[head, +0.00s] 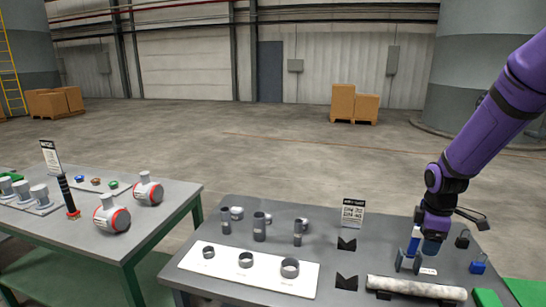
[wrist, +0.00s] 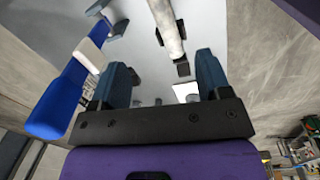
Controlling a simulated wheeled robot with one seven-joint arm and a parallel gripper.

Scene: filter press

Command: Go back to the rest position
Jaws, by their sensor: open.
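My gripper (head: 432,246) hangs from my purple arm over the right part of the right-hand grey table (head: 340,210). In the wrist view my gripper (wrist: 162,75) has its two dark blue fingers wide apart, with nothing held between them. A blue and white piece (wrist: 62,100) is left of the fingers, outside the gap. In the head view a blue item on a small stand (head: 408,258) is close beside the gripper; whether they touch I cannot tell.
A pale pipe (head: 415,288) lies along the table's front, near the gripper. Black V-blocks (head: 346,282), a sign card (head: 353,213), a white board with rings (head: 250,268) and small blue and black items (head: 478,267) are around. Another table (head: 150,220) stands left. Open floor lies behind.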

